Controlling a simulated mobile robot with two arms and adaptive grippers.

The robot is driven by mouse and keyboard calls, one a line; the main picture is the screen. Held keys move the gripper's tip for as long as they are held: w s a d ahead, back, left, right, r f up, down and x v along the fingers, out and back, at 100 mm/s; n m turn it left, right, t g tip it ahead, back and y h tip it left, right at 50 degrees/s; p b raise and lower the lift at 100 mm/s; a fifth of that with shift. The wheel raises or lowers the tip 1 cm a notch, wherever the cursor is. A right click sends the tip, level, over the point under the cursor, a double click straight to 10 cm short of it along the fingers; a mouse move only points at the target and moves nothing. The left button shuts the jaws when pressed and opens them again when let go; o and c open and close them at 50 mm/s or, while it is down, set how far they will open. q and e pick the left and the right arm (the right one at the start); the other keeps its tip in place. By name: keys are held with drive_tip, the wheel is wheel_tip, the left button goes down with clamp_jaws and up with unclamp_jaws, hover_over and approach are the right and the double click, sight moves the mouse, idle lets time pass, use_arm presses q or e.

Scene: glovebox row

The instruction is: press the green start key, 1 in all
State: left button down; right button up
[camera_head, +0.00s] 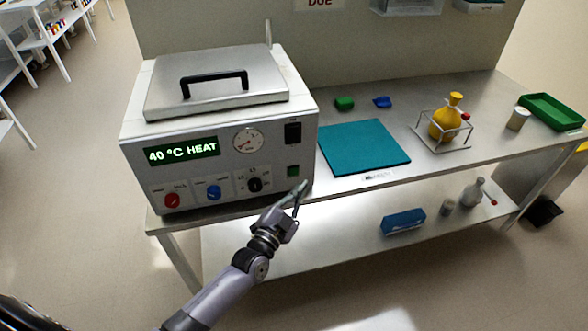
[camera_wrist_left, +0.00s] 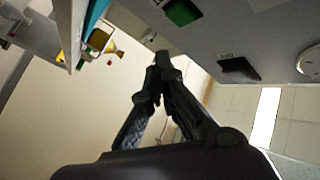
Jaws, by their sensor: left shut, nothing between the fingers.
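The green start key (camera_head: 293,170) is a small dark green square low on the right of the front panel of a grey heating unit (camera_head: 225,165). The key also shows in the left wrist view (camera_wrist_left: 182,12), at the top edge. My left gripper (camera_head: 303,184) is shut and empty, just below and right of the key in the head view. In the left wrist view its fingertips (camera_wrist_left: 162,58) are together, below and left of the key and apart from it. The display (camera_head: 182,150) reads "40 °C HEAT". My right gripper is not in view.
The unit stands at the left end of a steel bench with a lower shelf. A black knob (camera_head: 254,185), a blue knob (camera_head: 213,192) and a black switch (camera_head: 292,133) are near the key. A teal mat (camera_head: 363,147) and a yellow flask (camera_head: 447,119) are to the right.

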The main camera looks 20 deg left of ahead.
use_arm(q)
drive_tip(key=shift+s+d+p, duration=0.35)
drive_tip(key=shift+s+d, duration=0.3)
drive_tip(key=shift+s, duration=0.25)
